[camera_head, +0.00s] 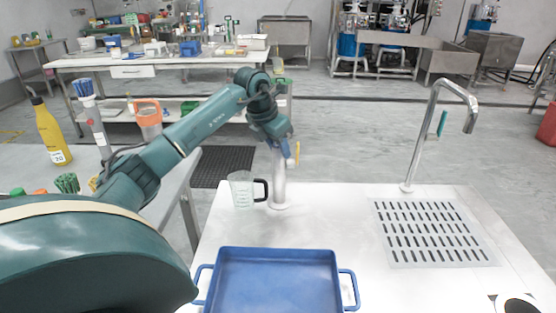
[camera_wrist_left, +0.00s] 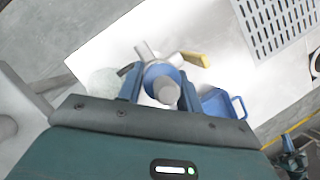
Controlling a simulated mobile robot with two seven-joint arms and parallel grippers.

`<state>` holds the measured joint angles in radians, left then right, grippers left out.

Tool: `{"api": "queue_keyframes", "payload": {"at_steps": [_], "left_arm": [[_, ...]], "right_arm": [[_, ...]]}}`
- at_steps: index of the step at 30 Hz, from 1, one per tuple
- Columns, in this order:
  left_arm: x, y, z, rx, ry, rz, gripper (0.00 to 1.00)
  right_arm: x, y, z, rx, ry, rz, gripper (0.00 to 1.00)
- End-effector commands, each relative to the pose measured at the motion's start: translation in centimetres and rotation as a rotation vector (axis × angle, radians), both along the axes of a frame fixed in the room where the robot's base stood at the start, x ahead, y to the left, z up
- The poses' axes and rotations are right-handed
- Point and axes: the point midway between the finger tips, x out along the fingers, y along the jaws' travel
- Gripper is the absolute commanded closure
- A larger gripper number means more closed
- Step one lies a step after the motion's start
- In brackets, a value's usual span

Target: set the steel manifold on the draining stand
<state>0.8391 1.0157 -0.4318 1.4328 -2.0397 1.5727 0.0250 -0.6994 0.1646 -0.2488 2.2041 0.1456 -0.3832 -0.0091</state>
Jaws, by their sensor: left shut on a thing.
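The steel manifold (camera_head: 279,182) looks like an upright steel pipe with a round base at the back of the white worktop, with a yellow handle near its top. My left gripper (camera_head: 284,146) is over its upper end and shut on it. In the left wrist view, the blue fingers of my left gripper (camera_wrist_left: 162,88) sit on both sides of the manifold's grey round end (camera_wrist_left: 166,91). I cannot tell whether its base touches the worktop. No separate draining stand is clear; a slotted drain panel (camera_head: 398,234) lies in the worktop at right. My right gripper is out of view.
A clear measuring jug (camera_head: 241,190) with a dark handle stands close left of the manifold. A blue tray (camera_head: 277,251) is at the front. A steel tap (camera_head: 414,148) rises behind the drain panel. The worktop between manifold and panel is clear.

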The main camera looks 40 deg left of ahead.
Motion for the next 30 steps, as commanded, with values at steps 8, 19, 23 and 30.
{"api": "queue_keyframes", "payload": {"at_steps": [8, 19, 23, 30], "left_arm": [[0.0, 0.0, -3.3, -0.001, -0.001, 0.001, 1.0], [0.0, 0.0, -3.9, 0.0, -0.003, 0.0, 1.0], [0.0, 0.0, -4.0, -0.001, 0.001, 0.0, 0.56], [0.0, 0.0, -4.0, -0.001, 0.001, 0.0, 0.43]], "right_arm": [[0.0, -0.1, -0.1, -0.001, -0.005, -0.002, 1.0], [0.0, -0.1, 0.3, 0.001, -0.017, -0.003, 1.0], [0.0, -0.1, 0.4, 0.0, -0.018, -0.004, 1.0], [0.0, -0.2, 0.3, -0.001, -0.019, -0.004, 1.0]]}}
